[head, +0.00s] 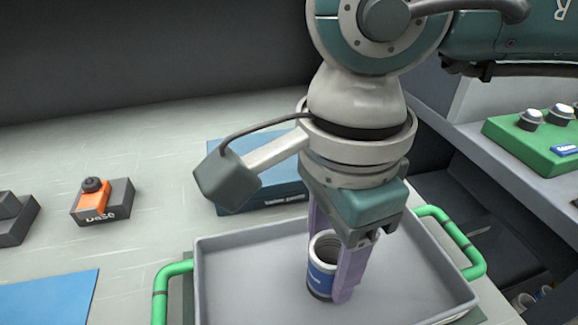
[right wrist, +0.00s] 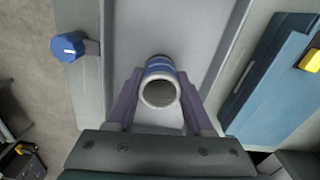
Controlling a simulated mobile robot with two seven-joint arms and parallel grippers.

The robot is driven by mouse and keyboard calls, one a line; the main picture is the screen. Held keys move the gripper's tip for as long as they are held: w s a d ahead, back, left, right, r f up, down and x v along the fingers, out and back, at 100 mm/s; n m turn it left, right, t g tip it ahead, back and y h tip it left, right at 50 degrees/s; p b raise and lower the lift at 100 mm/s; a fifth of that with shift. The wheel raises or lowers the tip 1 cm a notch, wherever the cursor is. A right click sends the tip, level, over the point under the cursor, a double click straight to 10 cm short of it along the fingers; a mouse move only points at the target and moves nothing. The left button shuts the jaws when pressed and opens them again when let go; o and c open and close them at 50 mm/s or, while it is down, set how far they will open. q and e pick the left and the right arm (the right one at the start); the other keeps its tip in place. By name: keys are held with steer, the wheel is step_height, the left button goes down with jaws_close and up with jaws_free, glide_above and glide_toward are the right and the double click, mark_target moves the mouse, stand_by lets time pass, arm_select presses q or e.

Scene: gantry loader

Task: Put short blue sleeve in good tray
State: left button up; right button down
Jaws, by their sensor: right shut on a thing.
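My right gripper (head: 328,284) points down over the grey tray (head: 240,268) with green handles. It is shut on the short blue sleeve (head: 321,276), a hollow upright cylinder with a blue band and a pale rim. One purple finger lies on each side of it. The sleeve is within the tray's outline; I cannot tell whether its base touches the tray floor. In the right wrist view the sleeve (right wrist: 159,92) sits between the fingers, its open end facing the camera. My left gripper is not in view.
A blue box (head: 262,171) stands behind the tray. An orange and dark block (head: 95,200) and a blue mat (head: 50,298) lie to the left. A green panel with knobs (head: 520,137) is at the right. The tray floor around the sleeve is clear.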

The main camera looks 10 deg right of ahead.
steer(key=shift+f, duration=0.15)
steer(key=shift+f, duration=0.15)
steer(key=shift+c, duration=1.4)
jaws_free()
step_height(320, 180, up, 12)
steer(key=shift+r, duration=0.2)
